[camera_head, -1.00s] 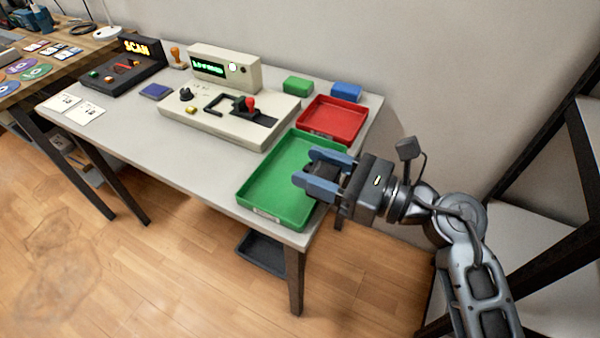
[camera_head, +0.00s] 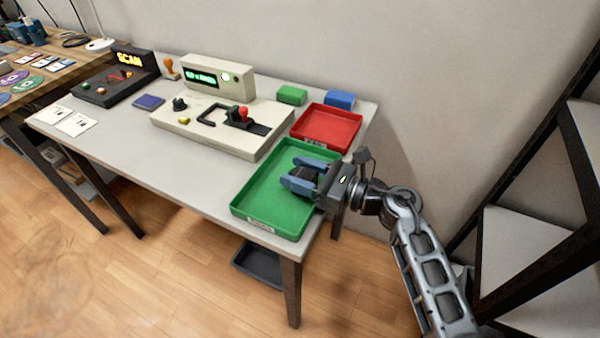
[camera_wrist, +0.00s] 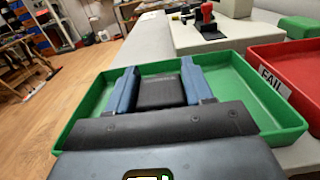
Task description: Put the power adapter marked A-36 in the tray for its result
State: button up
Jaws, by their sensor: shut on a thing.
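My gripper (camera_head: 300,178) is shut on a black power adapter (camera_wrist: 160,92), which sits between the two blue fingers in the wrist view. No marking on the adapter can be read. The gripper is over the green tray (camera_head: 245,208), inside its outline; whether the adapter touches the tray floor cannot be told. The green tray also shows around the fingers in the wrist view (camera_wrist: 262,107). The red tray (camera_head: 343,128) stands just behind it, and its label reads FAIL in the wrist view (camera_wrist: 290,55). The green tray's label is too small to read.
A beige tester (camera_head: 200,130) with a lit green display and red-knobbed lever stands left of the trays. A dark SCAN device (camera_head: 110,85) is further left. Green (camera_head: 292,95) and blue (camera_head: 340,99) blocks sit behind the red tray. A dark bin (camera_head: 258,262) is below the table.

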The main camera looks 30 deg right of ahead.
jog(key=shift+f, duration=0.15)
jog(key=o, duration=1.1)
jog(key=shift+o, duration=0.2)
jog(key=shift+s+r, duration=0.1)
jog(key=shift+r, duration=0.1)
jog(key=b+v, duration=0.1)
jog(key=v, duration=1.1)
